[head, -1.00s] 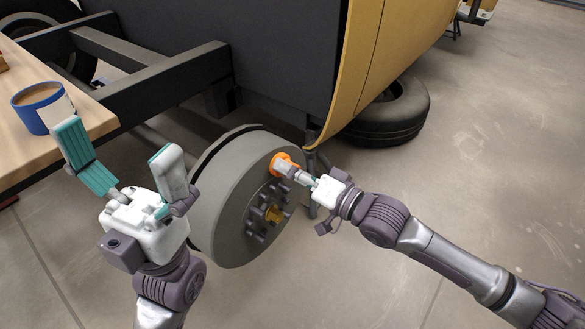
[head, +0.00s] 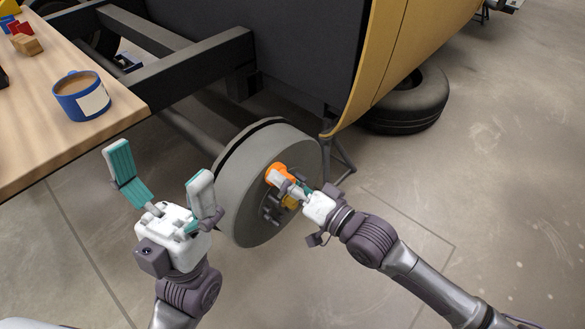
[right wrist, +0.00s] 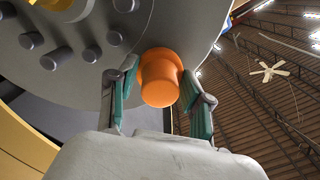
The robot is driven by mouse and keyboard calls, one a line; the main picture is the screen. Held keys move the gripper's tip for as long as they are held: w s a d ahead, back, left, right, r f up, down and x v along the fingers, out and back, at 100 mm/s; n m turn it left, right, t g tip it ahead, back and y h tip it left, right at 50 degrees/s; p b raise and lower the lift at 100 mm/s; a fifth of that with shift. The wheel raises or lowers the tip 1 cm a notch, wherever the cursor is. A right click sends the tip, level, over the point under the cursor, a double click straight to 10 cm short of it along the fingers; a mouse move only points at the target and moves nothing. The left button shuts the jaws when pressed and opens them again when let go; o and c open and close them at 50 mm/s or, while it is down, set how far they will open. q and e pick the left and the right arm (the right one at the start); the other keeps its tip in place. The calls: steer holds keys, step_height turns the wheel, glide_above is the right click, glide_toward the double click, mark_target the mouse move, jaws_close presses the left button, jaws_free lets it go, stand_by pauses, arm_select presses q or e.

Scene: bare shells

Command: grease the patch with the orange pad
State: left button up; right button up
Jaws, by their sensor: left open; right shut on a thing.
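The orange pad (head: 277,174) is a short, round, knob-like piece at the upper part of the grey wheel drum's (head: 240,190) flat face. My right gripper (head: 284,181) is shut on it, and the right wrist view shows the pad (right wrist: 160,76) between the two teal-lined fingers. The pad's far end is at the drum face; I cannot tell whether it presses on it. I can make out no separate patch on the visible face. My left gripper (head: 160,165) is open and empty, left of the drum.
Studs surround a yellowish hub (head: 291,202) just below the pad. A wooden bench (head: 50,140) at the left holds a blue mug (head: 82,97) and small blocks. A dark frame (head: 180,70) and a yellow body panel (head: 400,50) stand behind. A tyre (head: 408,102) lies at the right.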

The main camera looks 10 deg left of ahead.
mark_target(295, 154)
steer(key=shift+a+r+p, duration=0.1)
steer(key=shift+a+p, duration=0.05)
steer(key=shift+p, duration=0.2)
steer(key=shift+w+d+b, duration=0.3)
steer(key=shift+w+d, duration=0.05)
steer(key=shift+w+d+f+b, duration=0.15)
steer(key=shift+w+d+b, duration=0.1)
steer(key=shift+w+d, duration=0.25)
steer(key=shift+w+d+f+b, duration=0.1)
steer(key=shift+w+d+b, duration=0.15)
steer(key=shift+w, duration=0.35)
steer(key=shift+w+d+f+b, duration=0.15)
steer(key=shift+w+d+b, duration=0.55)
steer(key=shift+w, duration=0.3)
steer(key=shift+w+d, duration=0.25)
steer(key=shift+w, duration=0.05)
steer(key=shift+w+d, duration=0.15)
steer(key=shift+w, duration=0.1)
steer(key=shift+d, duration=0.1)
